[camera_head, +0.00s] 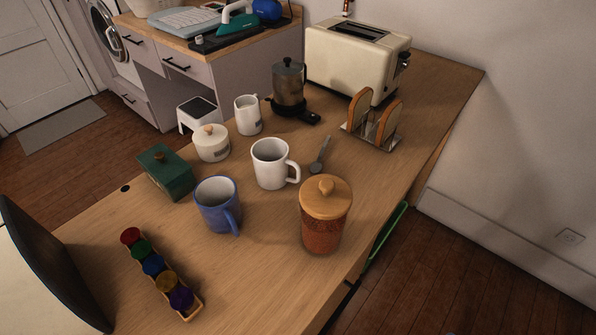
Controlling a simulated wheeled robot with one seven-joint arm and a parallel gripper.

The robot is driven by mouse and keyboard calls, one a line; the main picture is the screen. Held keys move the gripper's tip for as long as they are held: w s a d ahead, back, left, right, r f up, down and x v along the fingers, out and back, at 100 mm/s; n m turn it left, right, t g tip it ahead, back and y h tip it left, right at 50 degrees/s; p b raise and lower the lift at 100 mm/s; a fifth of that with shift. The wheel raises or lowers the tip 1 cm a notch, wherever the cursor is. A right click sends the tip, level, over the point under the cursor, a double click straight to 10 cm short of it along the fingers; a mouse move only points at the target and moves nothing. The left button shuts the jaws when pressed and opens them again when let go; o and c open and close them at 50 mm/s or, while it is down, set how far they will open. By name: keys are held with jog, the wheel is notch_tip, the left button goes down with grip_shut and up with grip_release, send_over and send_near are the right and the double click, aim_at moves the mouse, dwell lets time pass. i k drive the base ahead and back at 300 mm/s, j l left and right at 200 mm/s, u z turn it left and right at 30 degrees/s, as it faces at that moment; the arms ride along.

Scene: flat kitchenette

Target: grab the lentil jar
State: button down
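A jar (323,229) with reddish-brown, grainy contents and a round wooden lid with a knob stands upright near the right edge of the wooden counter. It looks like the lentil jar. It is closed and nothing covers it in the head view. My gripper is not in view.
A blue mug (217,206) and a white mug (270,165) stand left of the jar. A capsule holder (188,313) lies at the front left. Counter in front of the jar is bare.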

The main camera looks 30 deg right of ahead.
aim_at(319, 238)
jog(key=k+j+z, duration=0.15)
jog(key=j+z, duration=0.25)
jog(key=k+j+z, duration=0.2)
jog(key=j+z, duration=0.15)
jog(key=k+j+z, duration=0.25)
jog(key=z, duration=0.15)
jog(key=j, duration=0.1)
